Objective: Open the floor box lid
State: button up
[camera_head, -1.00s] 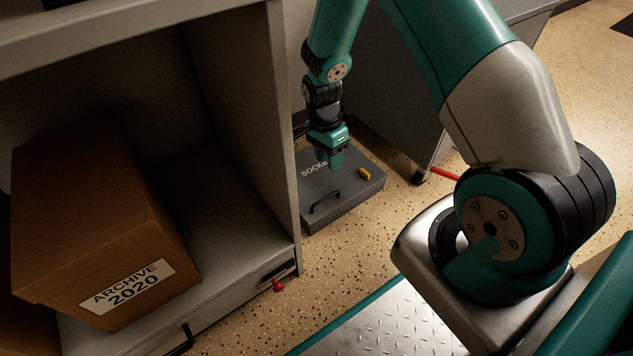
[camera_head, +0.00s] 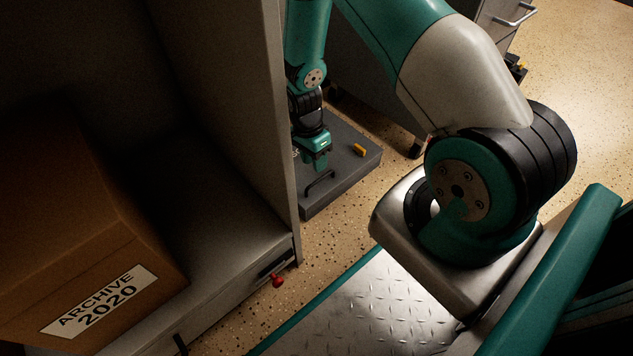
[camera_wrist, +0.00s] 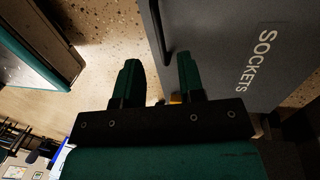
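The floor box (camera_head: 345,165) is a low dark grey box on the floor. Its lid lies flat and closed. A black bar handle (camera_head: 320,183) stands near the lid's front edge, and a small yellow piece (camera_head: 359,150) is on top. In the wrist view the lid (camera_wrist: 225,55) shows the white word SOCKETS, and the handle (camera_wrist: 167,38) lies just beyond the gap between my fingertips. My gripper (camera_head: 317,166) points down above the lid, close to the handle. Its two green fingers (camera_wrist: 158,65) are apart with nothing held. I cannot tell the exact height over the handle.
A grey shelf unit (camera_head: 287,110) stands close on the left, with a cardboard box (camera_head: 130,260) labelled ARCHIVE 2020 inside. A red knob (camera_head: 278,281) juts from its lower front. A grey cabinet (camera_head: 385,75) on casters stands behind the floor box. Speckled floor to the right is clear.

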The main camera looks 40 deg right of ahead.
aim_at(318, 180)
jog(key=f+b, duration=0.1)
jog(key=f, duration=0.1)
jog(key=s+f+b, duration=0.1)
jog(key=f, duration=0.2)
jog(key=shift+f, duration=0.25)
grip_shut()
